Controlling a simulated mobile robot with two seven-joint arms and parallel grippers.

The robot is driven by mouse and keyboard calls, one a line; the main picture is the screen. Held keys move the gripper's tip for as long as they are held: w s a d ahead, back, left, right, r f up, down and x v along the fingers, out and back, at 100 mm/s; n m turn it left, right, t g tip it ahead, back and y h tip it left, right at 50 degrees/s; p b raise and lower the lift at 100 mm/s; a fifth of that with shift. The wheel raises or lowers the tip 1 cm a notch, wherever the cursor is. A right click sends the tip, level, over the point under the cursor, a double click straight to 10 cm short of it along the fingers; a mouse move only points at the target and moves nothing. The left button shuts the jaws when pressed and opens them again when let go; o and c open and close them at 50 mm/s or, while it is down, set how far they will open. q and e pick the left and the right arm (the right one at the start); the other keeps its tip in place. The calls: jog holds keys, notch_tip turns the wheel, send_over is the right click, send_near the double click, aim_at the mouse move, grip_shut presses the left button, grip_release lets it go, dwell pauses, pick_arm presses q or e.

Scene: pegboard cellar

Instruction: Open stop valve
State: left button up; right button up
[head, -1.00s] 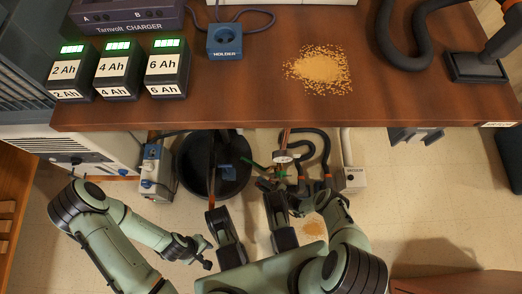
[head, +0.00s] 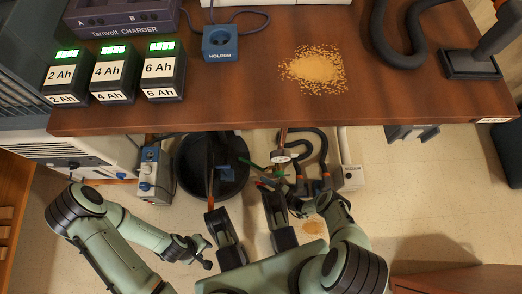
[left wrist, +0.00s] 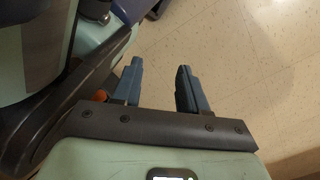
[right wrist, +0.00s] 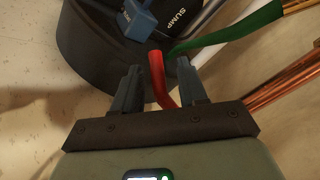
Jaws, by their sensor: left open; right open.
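A red lever handle (right wrist: 158,80) lies between the spread fingers of my right gripper (right wrist: 159,66) in the right wrist view. I cannot tell whether either finger touches it. A green lever handle (right wrist: 230,35) on a copper pipe (right wrist: 285,80) is just beyond, at upper right. Which handle belongs to the stop valve is not shown. My left gripper (left wrist: 159,67) is open and empty above the floor, well left of the pipes in the head view.
A black tub (head: 186,184), marked SUMP in the right wrist view, stands beside the pipes. Dark hoses (head: 324,150) and a white box (head: 352,177) are to their right. The workbench (head: 225,112) overhangs this area. Floor (left wrist: 250,80) near my left gripper is clear.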

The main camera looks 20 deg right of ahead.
pick_arm(q)
jog(key=shift+w+d+r+t+p, duration=0.1)
jog(key=shift+w+r+t+p, duration=0.15)
jog(key=shift+w, duration=0.35)
jog(key=shift+w+d+r+t+p, duration=0.15)
jog(key=shift+w+r+p, duration=0.15)
jog(key=shift+w, duration=0.3)
pick_arm(e)
jog(key=v, duration=1.1)
jog(key=shift+s+d, duration=0.2)
jog(key=shift+d, duration=0.05)
pick_arm(q)
jog(key=shift+s+a, duration=0.1)
pick_arm(e)
jog(key=shift+s, duration=0.1)
